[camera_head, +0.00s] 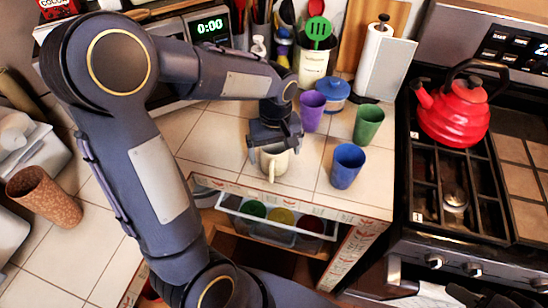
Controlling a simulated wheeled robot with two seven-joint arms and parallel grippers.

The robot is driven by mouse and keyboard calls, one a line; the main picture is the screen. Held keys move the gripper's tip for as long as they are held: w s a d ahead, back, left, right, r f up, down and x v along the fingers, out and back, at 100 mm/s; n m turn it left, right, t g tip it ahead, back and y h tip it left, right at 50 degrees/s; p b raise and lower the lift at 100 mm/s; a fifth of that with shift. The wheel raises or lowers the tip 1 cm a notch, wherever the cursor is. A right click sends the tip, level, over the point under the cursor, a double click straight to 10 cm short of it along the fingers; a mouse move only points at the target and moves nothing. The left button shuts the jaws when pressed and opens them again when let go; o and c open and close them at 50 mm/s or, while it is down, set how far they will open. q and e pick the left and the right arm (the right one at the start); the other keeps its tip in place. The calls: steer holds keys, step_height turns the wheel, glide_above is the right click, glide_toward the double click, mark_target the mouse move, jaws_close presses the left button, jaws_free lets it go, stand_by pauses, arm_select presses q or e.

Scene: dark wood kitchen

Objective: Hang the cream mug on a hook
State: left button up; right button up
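The cream mug (273,165) stands upright on the tiled counter near its front edge, with its handle facing the front. My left gripper (274,148) is above the mug, pointing down. Its two fingers are spread, one to each side of the mug's rim, and I see no clear grip on it. The gripper hides the back of the mug. A dark part at the bottom right edge (490,298) looks like my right gripper, cut off by the frame; its fingers cannot be made out. No hook is visible.
A utensil holder (313,66) is behind. A red kettle (452,112) sits on the stove. An open drawer (280,222) lies below the counter edge.

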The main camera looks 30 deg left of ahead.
arm_select(q)
steer(key=c, duration=1.2)
steer(key=shift+r, duration=0.1)
steer(key=shift+w+r, duration=0.1)
steer(key=shift+r, duration=0.3)
steer(key=s+d+r, duration=0.3)
steer(key=r, duration=0.1)
steer(key=s+d+r+b, duration=0.1)
steer(key=s+d+r, duration=0.2)
steer(key=d+r, duration=0.1)
steer(key=s+d+r, duration=0.3)
steer(key=r, duration=0.1)
steer(key=shift+s+d, duration=0.25)
